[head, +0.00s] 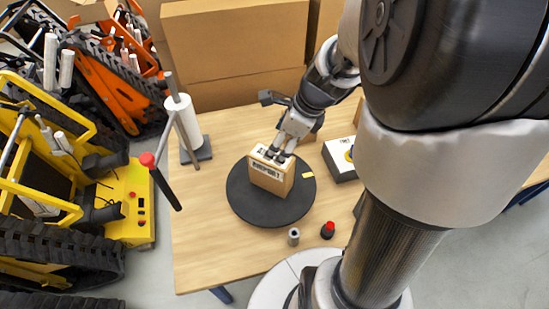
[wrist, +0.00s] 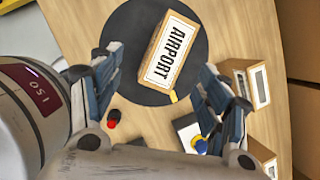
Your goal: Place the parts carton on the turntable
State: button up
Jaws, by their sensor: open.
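A brown carton (head: 270,178) with a white label stands upright on the black round turntable (head: 243,208). In the wrist view the carton (wrist: 156,72) shows its label, which reads AIRPORT, and it rests within the dark disc (wrist: 125,30). My gripper (head: 278,156) is at the carton's top in the head view. In the wrist view its two fingers (wrist: 160,62) are spread wide, one to each side of the carton, with gaps between. The fingers hide little of the carton. A yellow tag (head: 308,175) lies at the turntable's right edge.
A red-capped item (head: 328,230) and a small grey cylinder (head: 293,237) stand in front. A paper roll (head: 179,122) stands behind left. Other cartons (wrist: 250,85) are on the right. The table's front left is bare.

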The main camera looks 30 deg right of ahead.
jog(key=s+a+r+n+h, duration=0.1)
jog(key=s+a+r+n, duration=0.4)
jog(key=n, duration=0.9)
jog(key=s+a+r+n+h, duration=0.1)
jog(key=s+a+r+n, duration=0.4)
jog(key=n, duration=0.8)
jog(key=s+a, duration=0.3)
jog(key=s, duration=0.2)
jog(key=shift+r+n+t, duration=0.2)
jog(key=shift+n+t, duration=0.2)
jog(key=shift+c, duration=0.6)
